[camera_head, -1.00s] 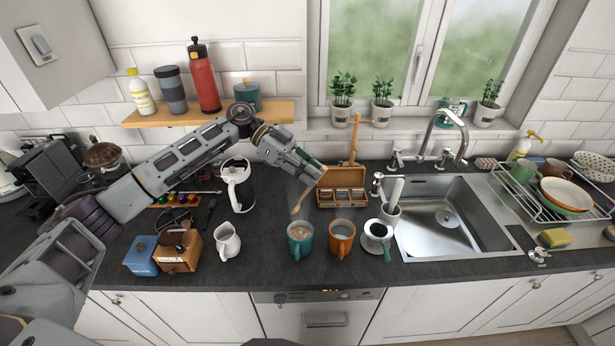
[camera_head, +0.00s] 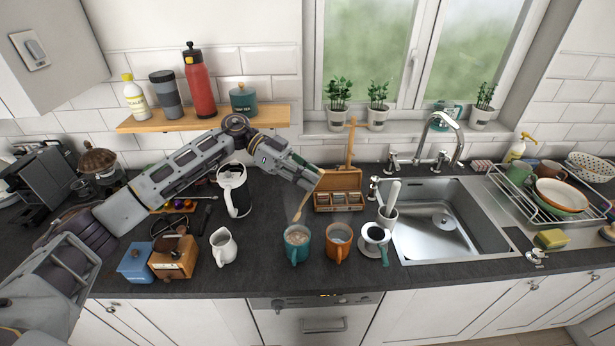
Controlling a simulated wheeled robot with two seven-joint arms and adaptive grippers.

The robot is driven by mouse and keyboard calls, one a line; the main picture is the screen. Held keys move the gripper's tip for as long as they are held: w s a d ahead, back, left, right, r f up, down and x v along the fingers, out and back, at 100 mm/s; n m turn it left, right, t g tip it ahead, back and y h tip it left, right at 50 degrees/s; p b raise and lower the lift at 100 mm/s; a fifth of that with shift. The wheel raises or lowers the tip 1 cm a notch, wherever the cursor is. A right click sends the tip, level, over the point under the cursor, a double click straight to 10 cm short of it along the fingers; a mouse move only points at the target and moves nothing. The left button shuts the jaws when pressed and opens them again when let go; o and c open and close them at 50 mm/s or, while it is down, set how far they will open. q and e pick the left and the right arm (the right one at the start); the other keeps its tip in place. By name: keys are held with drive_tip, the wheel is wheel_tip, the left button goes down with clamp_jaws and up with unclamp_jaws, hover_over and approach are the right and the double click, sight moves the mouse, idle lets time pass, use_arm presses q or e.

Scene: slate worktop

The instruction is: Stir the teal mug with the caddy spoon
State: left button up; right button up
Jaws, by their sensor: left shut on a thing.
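The teal mug (camera_head: 297,247) stands upright near the worktop's front edge and holds a light brown drink. My left gripper (camera_head: 315,184) is shut on the spoon (camera_head: 301,206), a slim light wooden-looking utensil. The spoon slants down and to the left, its lower end just above and behind the mug's rim in the picture. It looks outside the drink, but the exact gap is hard to tell. My right gripper is out of view.
A white jug (camera_head: 223,247) is to the left. A wooden box (camera_head: 338,203) stands behind. Bare worktop lies between jug and teal mug.

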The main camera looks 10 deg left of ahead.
use_arm(q)
drive_tip(key=shift+w+d+f+b, duration=0.25)
drive_tip(key=shift+d+f+b, duration=0.65)
drive_tip(key=shift+f+b, duration=0.35)
drive_tip(key=shift+w+d+f+b, duration=0.25)
drive_tip(key=shift+d+f+b, duration=0.7)
drive_tip(key=shift+b, duration=0.5)
drive_tip(key=shift+s+a+f, duration=0.1)
drive_tip(key=shift+a+f, duration=0.3)
drive_tip(key=shift+f, duration=0.45)
drive_tip(key=shift+s+a+f, duration=0.1)
drive_tip(key=shift+a+f, duration=0.25)
drive_tip(key=shift+f, duration=0.45)
drive_tip(key=shift+c, duration=0.2)
wheel_tip(320, 180, down, 6)
drive_tip(key=a, duration=0.2)
drive_tip(key=shift+s+a+b, duration=0.25)
drive_tip(key=shift+s+b, duration=0.1)
